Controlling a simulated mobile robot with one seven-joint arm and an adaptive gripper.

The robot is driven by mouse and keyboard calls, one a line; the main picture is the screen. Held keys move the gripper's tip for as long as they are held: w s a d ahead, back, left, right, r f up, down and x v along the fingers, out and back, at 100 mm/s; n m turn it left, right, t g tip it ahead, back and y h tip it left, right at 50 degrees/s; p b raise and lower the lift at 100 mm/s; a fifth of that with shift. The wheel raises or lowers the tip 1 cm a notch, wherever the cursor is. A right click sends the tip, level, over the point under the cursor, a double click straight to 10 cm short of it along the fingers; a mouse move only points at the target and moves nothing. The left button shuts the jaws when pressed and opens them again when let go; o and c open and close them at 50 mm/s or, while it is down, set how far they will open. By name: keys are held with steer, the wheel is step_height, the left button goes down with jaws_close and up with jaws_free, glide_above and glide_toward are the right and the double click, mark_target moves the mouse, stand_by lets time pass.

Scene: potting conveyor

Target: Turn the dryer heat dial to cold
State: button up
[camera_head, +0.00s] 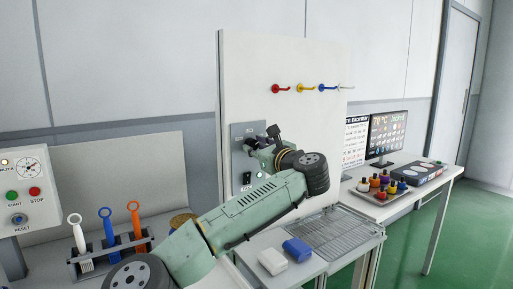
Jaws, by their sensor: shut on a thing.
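A grey control panel (239,132) is mounted on the upright white board, left of its middle. My gripper (259,142) is at the panel's upper right part, reaching in from the right. It is shut on what appears to be the heat dial. The dial itself is hidden behind the dark fingers, so I cannot read its setting. A small black switch (247,177) shows low on the panel, below my gripper.
Red, yellow, blue and white hooks (280,88) stick out from the board's upper right. A tool holder (120,255) stands left, and a monitor (387,135) right.

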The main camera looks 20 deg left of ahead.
steer(key=c, duration=0.5)
steer(key=shift+f+n+b, duration=0.2)
steer(key=shift+n+b, duration=0.1)
steer(key=shift+b, duration=0.1)
steer(key=shift+f+n+b, duration=0.2)
steer(key=shift+n+b, duration=0.7)
steer(key=shift+b, duration=0.2)
steer(key=n+y+b, duration=0.1)
steer(key=n+b, duration=0.6)
steer(key=n, duration=0.9)
steer(key=shift+w, duration=0.1)
steer(key=n, duration=0.3)
steer(key=n+g, duration=0.1)
steer(key=n, duration=0.2)
steer(key=shift+n+y, duration=0.3)
steer(key=shift+n, duration=0.1)
